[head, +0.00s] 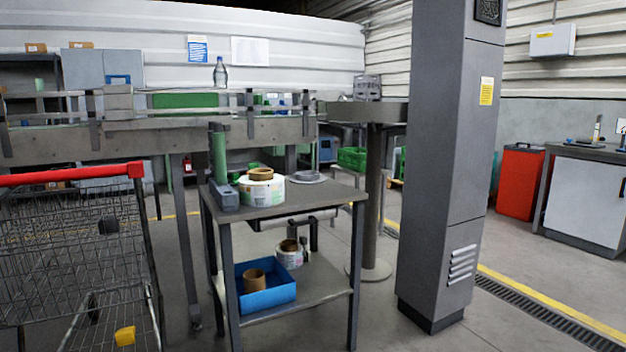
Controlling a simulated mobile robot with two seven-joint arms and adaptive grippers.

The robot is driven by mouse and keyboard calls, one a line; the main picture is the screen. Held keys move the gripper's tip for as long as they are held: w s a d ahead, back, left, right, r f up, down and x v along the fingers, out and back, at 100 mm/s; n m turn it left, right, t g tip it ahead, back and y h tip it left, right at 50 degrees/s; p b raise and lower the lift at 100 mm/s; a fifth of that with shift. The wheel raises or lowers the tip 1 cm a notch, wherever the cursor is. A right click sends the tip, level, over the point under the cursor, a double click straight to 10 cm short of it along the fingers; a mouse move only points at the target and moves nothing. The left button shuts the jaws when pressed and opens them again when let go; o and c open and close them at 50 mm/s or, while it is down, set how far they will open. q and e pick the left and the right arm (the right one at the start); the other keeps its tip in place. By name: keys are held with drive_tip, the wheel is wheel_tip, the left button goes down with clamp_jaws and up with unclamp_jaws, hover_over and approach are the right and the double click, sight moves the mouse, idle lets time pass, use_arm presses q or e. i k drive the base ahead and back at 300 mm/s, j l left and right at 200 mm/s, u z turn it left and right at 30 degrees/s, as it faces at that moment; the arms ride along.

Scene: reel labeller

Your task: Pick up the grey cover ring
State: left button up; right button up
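The grey cover ring (307,177) appears to be the flat grey disc-like piece lying on the top of the small grey table (300,197), near its back right. It is small in the head view, so its hole is hard to make out. It lies to the right of a label reel (262,190) with a brown core, a little apart or just touching; I cannot tell which. Neither of my grippers shows in the head view.
A green and grey device (220,168) stands at the table's left. The lower shelf holds a blue bin (265,293) and another reel (289,256). A shopping cart (75,250) stands left, a grey pillar (450,160) right.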

sight(304, 177)
drive_tip(key=i+l+u, duration=0.2)
drive_tip(key=i+l, duration=0.15)
drive_tip(key=i+l+u, duration=0.2)
drive_tip(key=i+l, duration=0.15)
drive_tip(key=i+l+u, duration=0.2)
drive_tip(key=l, duration=0.3)
drive_tip(key=i, duration=0.05)
